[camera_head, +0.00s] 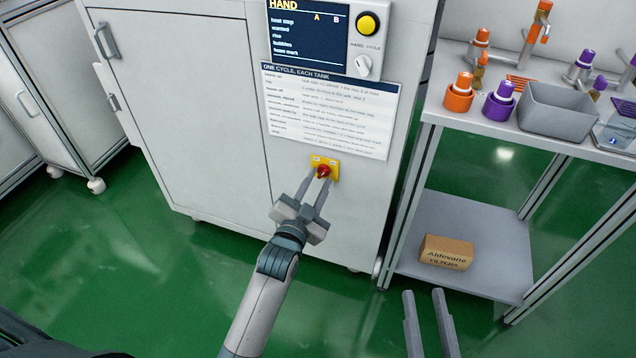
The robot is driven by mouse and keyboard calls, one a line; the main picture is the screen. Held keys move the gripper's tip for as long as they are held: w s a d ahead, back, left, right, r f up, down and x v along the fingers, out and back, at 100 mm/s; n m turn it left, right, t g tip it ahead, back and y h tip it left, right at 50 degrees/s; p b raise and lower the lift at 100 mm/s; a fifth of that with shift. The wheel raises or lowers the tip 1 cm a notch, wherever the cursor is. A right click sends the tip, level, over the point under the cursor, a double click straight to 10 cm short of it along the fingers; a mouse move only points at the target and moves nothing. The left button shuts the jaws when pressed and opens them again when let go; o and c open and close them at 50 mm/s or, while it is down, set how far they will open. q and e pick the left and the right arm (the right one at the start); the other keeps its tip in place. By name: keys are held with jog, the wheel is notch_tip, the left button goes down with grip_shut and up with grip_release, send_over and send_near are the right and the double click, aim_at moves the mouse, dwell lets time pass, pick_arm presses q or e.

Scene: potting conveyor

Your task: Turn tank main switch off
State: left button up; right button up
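The tank main switch is a red rotary knob (324,171) on a yellow plate (333,164), low on the front of the light grey cabinet. My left gripper (320,179) reaches up to it from below. Its two fingers are apart, with a gap between them, and their tips are at the lower edge of the knob. I cannot tell whether they touch it. The fingertips hide part of the yellow plate. My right gripper (426,293) is at the bottom edge, its two fingers apart and nothing between them.
Above the switch are a printed cycle sheet (328,110), a dark display (307,38), a yellow button (367,24) and a white selector knob (364,66). At right, a shelf unit holds bottles, a grey bin (568,111) and a cardboard box (446,252). Green floor is open at left.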

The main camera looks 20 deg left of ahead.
pick_arm(q)
jog(key=shift+w, duration=0.2)
pick_arm(e)
jog(key=shift+r, duration=0.15)
pick_arm(q)
grip_shut()
